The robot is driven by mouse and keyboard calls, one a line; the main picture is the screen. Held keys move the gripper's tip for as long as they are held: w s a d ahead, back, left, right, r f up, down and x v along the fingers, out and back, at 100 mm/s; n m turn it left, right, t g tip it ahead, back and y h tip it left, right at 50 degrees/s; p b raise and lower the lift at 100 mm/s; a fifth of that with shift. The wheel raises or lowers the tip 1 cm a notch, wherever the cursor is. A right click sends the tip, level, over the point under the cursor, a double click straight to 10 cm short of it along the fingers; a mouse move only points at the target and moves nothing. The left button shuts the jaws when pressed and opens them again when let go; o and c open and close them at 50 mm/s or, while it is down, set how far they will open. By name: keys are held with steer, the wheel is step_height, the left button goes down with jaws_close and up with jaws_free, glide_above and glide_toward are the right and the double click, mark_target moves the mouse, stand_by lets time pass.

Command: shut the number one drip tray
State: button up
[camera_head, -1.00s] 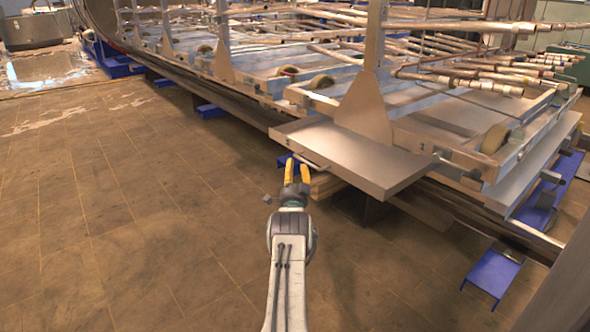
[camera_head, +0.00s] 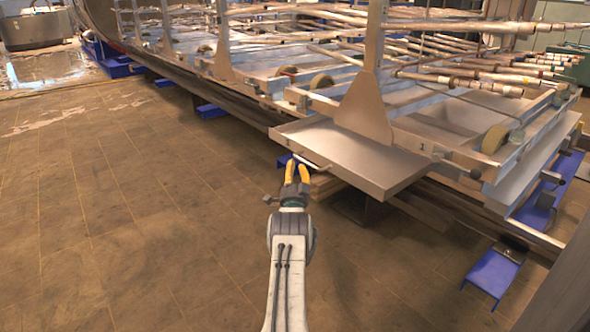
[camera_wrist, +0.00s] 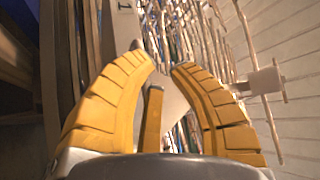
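The drip tray (camera_head: 330,147) is a flat metal tray that sticks out from under the near end of the rack. A small pale bar handle (camera_head: 313,161) is on its front edge. A "1" (camera_head: 423,149) is marked on the frame beside the tray, and a "1" shows at the top of the wrist view (camera_wrist: 123,6). My gripper (camera_head: 297,164) is just in front of the tray's front edge, close to the handle. In the wrist view its yellow fingers (camera_wrist: 164,64) curve inward with a small gap between the tips. I see nothing clearly held.
The metal rack (camera_head: 400,95) carries many long pipes and extends behind the tray. Blue supports (camera_head: 495,272) stand on the floor at the right, with another (camera_head: 290,162) behind my gripper. The brown tiled floor (camera_head: 130,220) is clear to the left.

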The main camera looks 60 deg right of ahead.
steer(key=shift+o, duration=1.1)
steer(key=shift+s+a+f, duration=0.1)
steer(key=shift+a, duration=0.05)
steer(key=v, duration=1.1)
steer(key=shift+a, duration=0.3)
steer(key=shift+s+f, duration=0.1)
steer(key=shift+f, duration=0.05)
steer(key=shift+o, duration=0.3)
